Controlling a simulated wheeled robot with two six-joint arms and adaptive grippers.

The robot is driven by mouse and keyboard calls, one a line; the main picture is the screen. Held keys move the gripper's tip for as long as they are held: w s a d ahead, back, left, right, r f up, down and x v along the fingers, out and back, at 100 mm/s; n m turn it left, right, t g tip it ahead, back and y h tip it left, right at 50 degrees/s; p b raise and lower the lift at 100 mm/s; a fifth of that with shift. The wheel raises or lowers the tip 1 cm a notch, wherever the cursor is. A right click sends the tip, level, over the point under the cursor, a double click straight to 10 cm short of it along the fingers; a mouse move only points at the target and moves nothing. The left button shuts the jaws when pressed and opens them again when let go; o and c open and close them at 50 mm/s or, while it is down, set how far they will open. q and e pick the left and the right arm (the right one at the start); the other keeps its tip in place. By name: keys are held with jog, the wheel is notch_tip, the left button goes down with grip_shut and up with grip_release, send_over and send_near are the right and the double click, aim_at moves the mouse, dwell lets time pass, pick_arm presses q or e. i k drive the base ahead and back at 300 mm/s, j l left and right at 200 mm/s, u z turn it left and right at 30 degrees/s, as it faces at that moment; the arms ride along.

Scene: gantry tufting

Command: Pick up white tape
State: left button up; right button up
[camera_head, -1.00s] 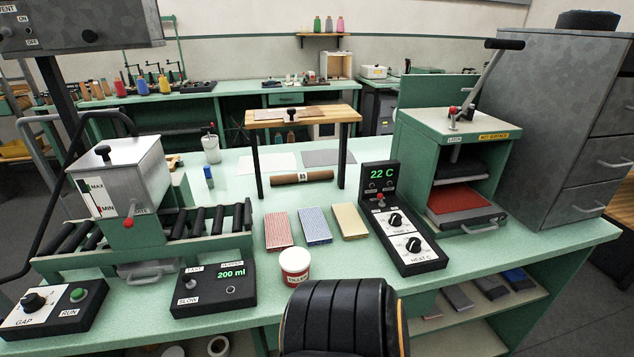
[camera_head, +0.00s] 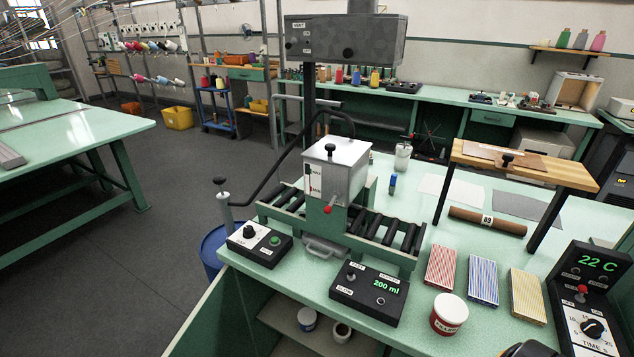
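The green bench (camera_head: 400,335) overhangs the shelf. On it are a roller machine (camera_head: 335,190), a 200 ml control box (camera_head: 370,292), a red and white tub (camera_head: 449,314) and striped pads (camera_head: 483,277). A blue drum (camera_head: 212,250) stands left; the floor (camera_head: 120,270) beyond is open.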

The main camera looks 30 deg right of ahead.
aim_at(342, 339)
jog(key=z, duration=1.25)
jog(key=k+j+u, duration=0.1)
jog(key=u, duration=0.15)
